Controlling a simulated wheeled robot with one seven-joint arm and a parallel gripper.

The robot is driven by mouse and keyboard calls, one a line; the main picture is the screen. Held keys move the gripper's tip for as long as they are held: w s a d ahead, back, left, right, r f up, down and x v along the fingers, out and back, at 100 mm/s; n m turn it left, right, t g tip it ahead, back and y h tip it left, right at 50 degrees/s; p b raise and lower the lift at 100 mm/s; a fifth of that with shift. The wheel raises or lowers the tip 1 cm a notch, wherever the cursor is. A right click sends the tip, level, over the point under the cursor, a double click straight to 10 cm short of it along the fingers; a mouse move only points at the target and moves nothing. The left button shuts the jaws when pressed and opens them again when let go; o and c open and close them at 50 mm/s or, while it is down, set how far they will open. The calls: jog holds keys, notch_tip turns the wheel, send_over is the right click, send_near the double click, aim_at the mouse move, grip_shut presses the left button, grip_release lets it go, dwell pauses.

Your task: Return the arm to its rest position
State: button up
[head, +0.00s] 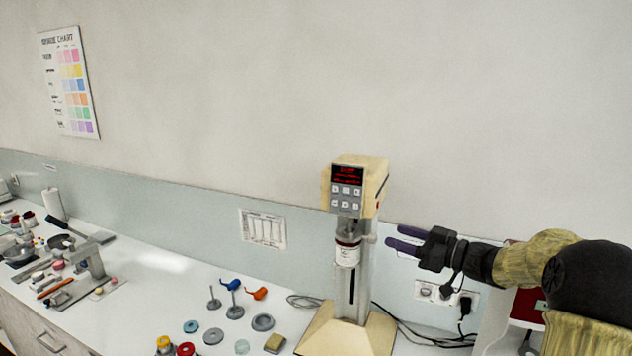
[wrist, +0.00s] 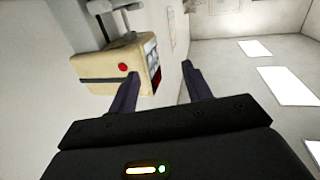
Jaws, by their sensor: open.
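My gripper (head: 404,240) is at the right in the head view, raised above the counter and pointing left toward the mill. Its two dark fingers are apart with nothing between them. The fingers (wrist: 158,88) also show spread and empty in the wrist view. The cream mill (head: 357,187) stands on the counter just left of the fingertips, with a lit red display and a white jar (head: 347,254) under its head. In the wrist view the mill head (wrist: 112,68) lies beyond the left finger. I cannot tell whether the finger touches it.
The white counter (head: 160,267) runs along the wall. Blue and orange tools, discs and small jars lie left of the mill base (head: 335,335). Cables (head: 405,328) run behind it to a wall socket (head: 465,303). The air above the counter at left is free.

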jog(key=s+f+m+h+b, duration=0.3)
jog(key=f+m+h, duration=0.1)
jog(key=f+h, duration=0.4)
jog(key=s+f+m+h+b, duration=0.3)
jog(key=s+f+m+h, duration=0.15)
jog(key=f, duration=0.45)
jog(key=s+a+f+m+g+b, duration=0.1)
jog(key=s+f+g, duration=0.3)
jog(key=s, duration=0.7)
jog(key=s+a+f+m+g+h+b, duration=0.1)
jog(key=s+a+f+g+b, duration=0.1)
jog(key=s+f, duration=0.6)
jog(key=s+a+g, duration=0.1)
jog(key=s+g, duration=0.1)
jog(key=shift+s+a+f, duration=0.2)
jog(key=shift+s+f, duration=0.2)
jog(key=shift+h, duration=0.25)
jog(key=shift+w, duration=0.1)
jog(key=shift+c, duration=0.2)
